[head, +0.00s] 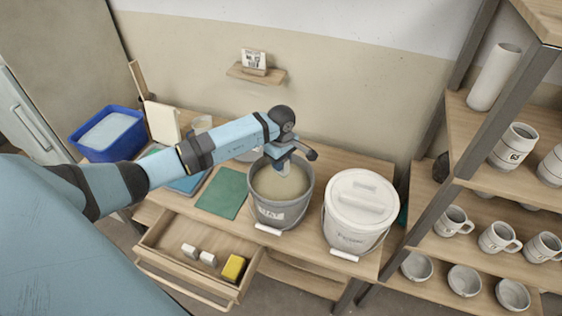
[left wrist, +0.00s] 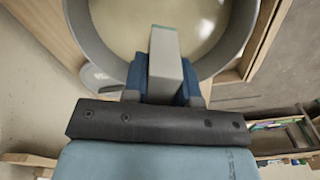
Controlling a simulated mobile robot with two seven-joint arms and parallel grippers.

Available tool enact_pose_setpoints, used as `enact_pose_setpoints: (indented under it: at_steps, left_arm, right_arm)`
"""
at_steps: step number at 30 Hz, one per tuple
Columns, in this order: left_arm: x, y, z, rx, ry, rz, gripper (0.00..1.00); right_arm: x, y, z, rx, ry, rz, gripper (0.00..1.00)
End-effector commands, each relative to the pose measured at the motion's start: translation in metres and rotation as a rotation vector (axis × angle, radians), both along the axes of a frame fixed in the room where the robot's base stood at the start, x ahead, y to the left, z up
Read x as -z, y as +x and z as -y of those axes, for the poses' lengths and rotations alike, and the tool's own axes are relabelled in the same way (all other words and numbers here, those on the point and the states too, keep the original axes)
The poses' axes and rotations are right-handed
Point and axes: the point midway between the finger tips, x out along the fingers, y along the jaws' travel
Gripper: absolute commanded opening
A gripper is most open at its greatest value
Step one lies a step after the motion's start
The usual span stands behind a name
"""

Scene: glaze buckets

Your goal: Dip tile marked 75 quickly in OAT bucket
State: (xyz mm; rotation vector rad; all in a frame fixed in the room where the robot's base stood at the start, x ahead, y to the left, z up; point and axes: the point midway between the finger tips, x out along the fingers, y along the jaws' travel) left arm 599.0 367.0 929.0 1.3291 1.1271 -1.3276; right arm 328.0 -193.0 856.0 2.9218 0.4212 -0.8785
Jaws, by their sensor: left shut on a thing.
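An open grey bucket (head: 281,214) of pale beige glaze (head: 268,186) stands on the table; the lettering on its front is too blurred to read surely. My left gripper (head: 285,168) points down over its mouth. In the left wrist view its blue fingers (left wrist: 164,85) are shut on a pale grey tile (left wrist: 166,62) with a teal far edge. The tile is over the glaze; I cannot tell whether it touches it. No number shows on the tile. A white lidded bucket (head: 355,228) stands to the right. My right gripper is not in view.
An open drawer (head: 165,258) at the front holds two small white pieces and a yellow block (head: 233,267). A green mat (head: 222,193) lies left of the grey bucket. A blue tub (head: 107,150) is at the far left. Shelves of mugs and bowls (head: 465,286) stand at right.

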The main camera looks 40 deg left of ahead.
Motion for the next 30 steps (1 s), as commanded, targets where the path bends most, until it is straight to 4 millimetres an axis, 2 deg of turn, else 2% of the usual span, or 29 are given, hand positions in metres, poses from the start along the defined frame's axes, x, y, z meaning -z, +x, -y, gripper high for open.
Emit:
enact_pose_setpoints:
  at_steps: [19, 30]
  left_arm:
    - [0.045, 0.000, 0.000, 0.001, 0.000, -0.001, 0.00]
    - [0.046, 0.000, 0.000, 0.000, 0.000, -0.001, 0.00]
  right_arm:
    - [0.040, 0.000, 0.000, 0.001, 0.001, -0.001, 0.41]
    - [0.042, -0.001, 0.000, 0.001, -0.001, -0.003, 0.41]
